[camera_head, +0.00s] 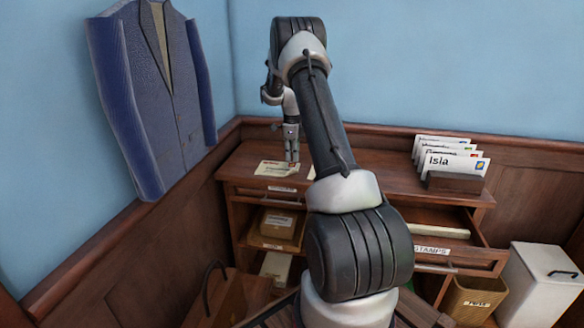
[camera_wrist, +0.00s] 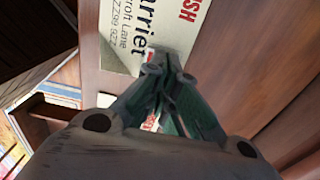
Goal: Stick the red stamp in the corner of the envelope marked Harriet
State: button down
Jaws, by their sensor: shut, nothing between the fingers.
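The cream envelope marked Harriet (camera_wrist: 128,38) lies flat on the desk top, with an address and large red lettering ending in "SH". It also shows in the head view (camera_head: 276,168) at the desk's left part. My gripper (camera_head: 291,158) points down at the envelope's right edge. In the wrist view its fingertips (camera_wrist: 162,66) are together and empty, over or beside the envelope's edge; contact cannot be told. A small red and white patch (camera_wrist: 150,122) shows between the finger links. I cannot tell whether it is the red stamp.
A rack (camera_head: 455,182) of stamped envelopes, the front one marked Isla (camera_head: 452,161), stands at the desk's right. The drawer labelled STAMPS (camera_head: 432,250) is pulled open below. A bin (camera_head: 473,298) and a white box (camera_head: 537,285) stand right. A suit jacket (camera_head: 155,90) hangs left.

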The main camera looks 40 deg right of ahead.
aim_at(292, 165)
jog(key=shift+s+f, duration=0.1)
jog(key=shift+f, duration=1.15)
dwell(0.7)
jog(key=shift+r, duration=0.15)
jog(key=shift+r, duration=3.45)
